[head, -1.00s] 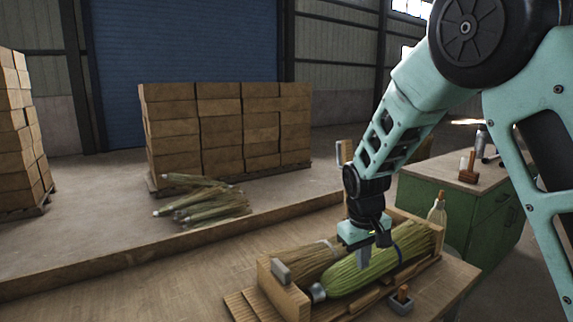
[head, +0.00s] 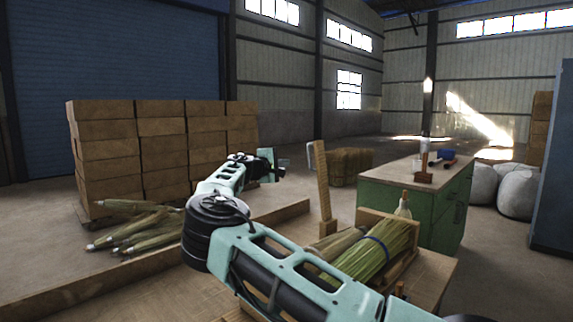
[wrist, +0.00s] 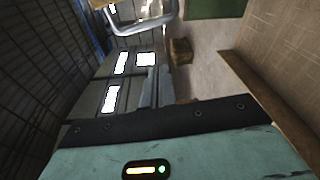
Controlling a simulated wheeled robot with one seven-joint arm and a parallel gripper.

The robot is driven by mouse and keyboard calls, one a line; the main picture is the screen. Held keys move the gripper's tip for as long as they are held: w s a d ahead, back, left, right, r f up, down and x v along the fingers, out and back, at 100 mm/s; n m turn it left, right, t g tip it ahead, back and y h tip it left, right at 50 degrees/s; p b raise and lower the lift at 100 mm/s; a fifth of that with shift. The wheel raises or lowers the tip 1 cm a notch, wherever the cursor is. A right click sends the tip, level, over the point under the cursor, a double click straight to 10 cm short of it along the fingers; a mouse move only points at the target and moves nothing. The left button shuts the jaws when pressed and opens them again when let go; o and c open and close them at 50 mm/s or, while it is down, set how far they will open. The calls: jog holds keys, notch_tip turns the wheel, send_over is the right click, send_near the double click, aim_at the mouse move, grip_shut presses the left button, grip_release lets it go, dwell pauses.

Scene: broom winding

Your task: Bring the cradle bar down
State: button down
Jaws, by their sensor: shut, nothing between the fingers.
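The cradle bar (head: 322,185) is a wooden post standing nearly upright at the back left side of the cradle, leaning slightly left at its top. The wooden cradle (head: 390,219) holds a green broom (head: 385,250) with a blue band and a browner bundle beside it. My gripper (head: 284,160) is shut and empty, left of the bar's upper part, and appears apart from it. The wrist view shows the gripper's fingers (wrist: 153,88) together, with nothing between them. My arm hides the near end of the cradle.
A green cabinet (head: 450,205) with tools stands behind the cradle at right. Stacked boxes (head: 105,150) and loose brooms (head: 130,225) are at left. A bale (head: 350,167) sits beyond the bar. A pale metal loop (wrist: 178,30) crosses the top of the wrist view; I cannot tell what it is.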

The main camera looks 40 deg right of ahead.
jog(key=d+r+p, duration=0.1)
jog(key=d+p, duration=0.2)
jog(key=d, duration=0.5)
jog(key=shift+s+d+n+h, duration=0.2)
jog(key=shift+s+n+h, duration=0.05)
jog(key=shift+n+h, duration=0.05)
dwell(0.5)
jog(key=shift+s, duration=0.15)
